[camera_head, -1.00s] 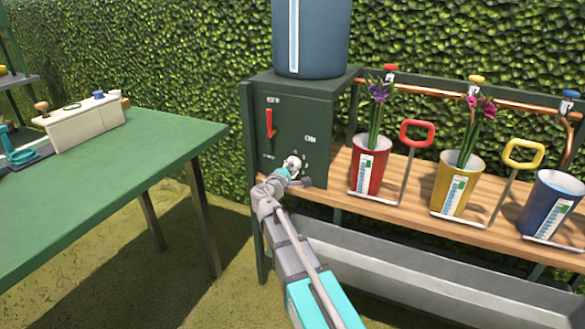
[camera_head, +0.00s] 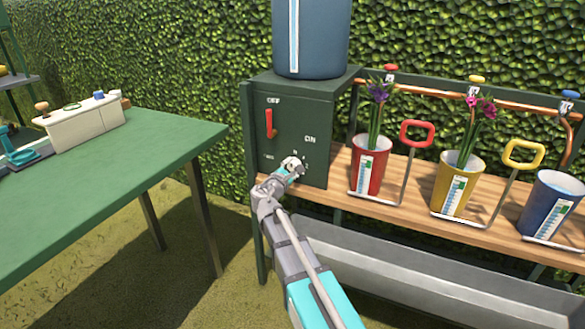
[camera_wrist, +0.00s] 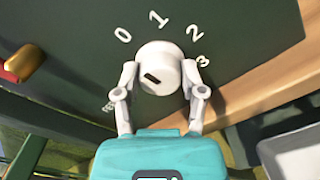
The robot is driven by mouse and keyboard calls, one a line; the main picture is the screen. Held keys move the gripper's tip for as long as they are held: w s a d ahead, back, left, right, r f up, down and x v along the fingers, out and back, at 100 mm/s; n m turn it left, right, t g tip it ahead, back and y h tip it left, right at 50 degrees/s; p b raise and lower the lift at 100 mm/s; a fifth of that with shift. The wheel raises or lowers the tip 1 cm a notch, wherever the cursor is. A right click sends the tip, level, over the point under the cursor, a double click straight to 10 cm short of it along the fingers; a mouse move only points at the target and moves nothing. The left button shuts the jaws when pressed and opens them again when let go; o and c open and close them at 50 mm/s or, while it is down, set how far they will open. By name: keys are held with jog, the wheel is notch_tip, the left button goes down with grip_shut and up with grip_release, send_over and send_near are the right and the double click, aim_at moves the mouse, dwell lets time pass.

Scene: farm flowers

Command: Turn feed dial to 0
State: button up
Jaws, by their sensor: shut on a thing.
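The feed dial (camera_wrist: 160,56) is a round white knob on the dark green control box (camera_head: 313,105). In the wrist view the numbers 0, 1, 2 and 3 arc around its top, from upper left to right. A short black mark shows on the knob's lower left; I cannot tell which number it stands for. My gripper (camera_wrist: 158,74) is shut on the knob, one finger on each side. In the head view my gripper (camera_head: 292,166) is at the box's lower right front, and it mostly hides the dial.
A red lever (camera_head: 269,123) is on the box, left of the dial, beside OFF and ON lettering. A blue tank (camera_head: 325,40) stands on top. Red, yellow and blue flower pots line the wooden shelf (camera_head: 405,190) at right. A green table (camera_head: 120,170) is at left.

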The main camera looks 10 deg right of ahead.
jog(key=o, duration=1.1)
jog(key=shift+o, duration=0.2)
jog(key=v, duration=1.2)
